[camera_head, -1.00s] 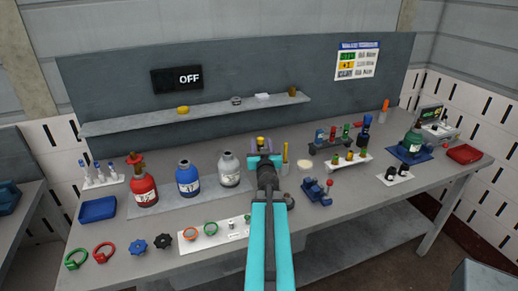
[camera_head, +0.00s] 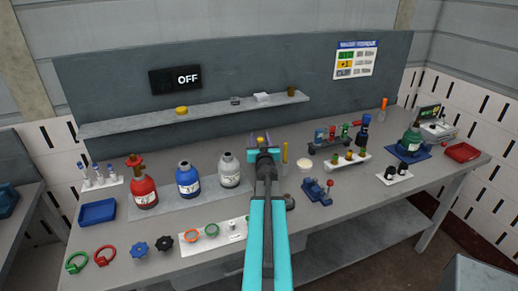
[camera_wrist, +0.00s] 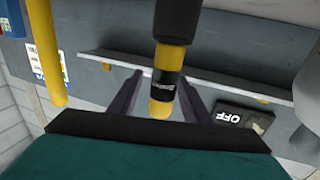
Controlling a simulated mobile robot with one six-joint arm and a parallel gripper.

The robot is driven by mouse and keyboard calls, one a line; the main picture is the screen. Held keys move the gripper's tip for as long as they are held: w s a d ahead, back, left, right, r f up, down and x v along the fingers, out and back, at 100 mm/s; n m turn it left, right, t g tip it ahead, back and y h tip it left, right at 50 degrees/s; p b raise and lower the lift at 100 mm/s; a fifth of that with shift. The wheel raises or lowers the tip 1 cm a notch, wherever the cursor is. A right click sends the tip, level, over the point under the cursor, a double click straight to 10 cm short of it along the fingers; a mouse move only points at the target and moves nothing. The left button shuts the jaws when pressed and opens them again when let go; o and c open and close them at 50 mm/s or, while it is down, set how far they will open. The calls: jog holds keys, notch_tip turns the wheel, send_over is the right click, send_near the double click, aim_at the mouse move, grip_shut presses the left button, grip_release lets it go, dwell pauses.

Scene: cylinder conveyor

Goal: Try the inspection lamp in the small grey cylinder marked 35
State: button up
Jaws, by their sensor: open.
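My gripper (camera_head: 261,142) is open in the middle of the bench. In the wrist view its two dark fingers (camera_wrist: 161,77) stand on either side of a yellow and black rod-shaped thing, probably the inspection lamp (camera_wrist: 162,106), with a gap on both sides. In the head view my gripper mostly hides it. The grey cylinder (camera_head: 229,171) stands upright to the left of my gripper, with an open neck and a white label too small to read. I cannot tell whether it is marked 35.
A yellow rod (camera_head: 285,155) stands close to the right of my gripper. Blue (camera_head: 188,181) and red (camera_head: 143,187) cylinders stand left of the grey one. A blue clamp-like device (camera_head: 314,190) lies to the right. A shelf (camera_head: 215,109) and an OFF display (camera_head: 176,79) are behind.

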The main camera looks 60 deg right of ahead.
jog(key=shift+w, duration=0.15)
dwell(0.3)
grip_shut()
jog(key=shift+r, duration=0.2)
notch_tip(320, 180, up, 18)
jog(key=p, duration=0.7)
jog(key=shift+f, duration=0.2)
dwell(0.5)
dwell(0.6)
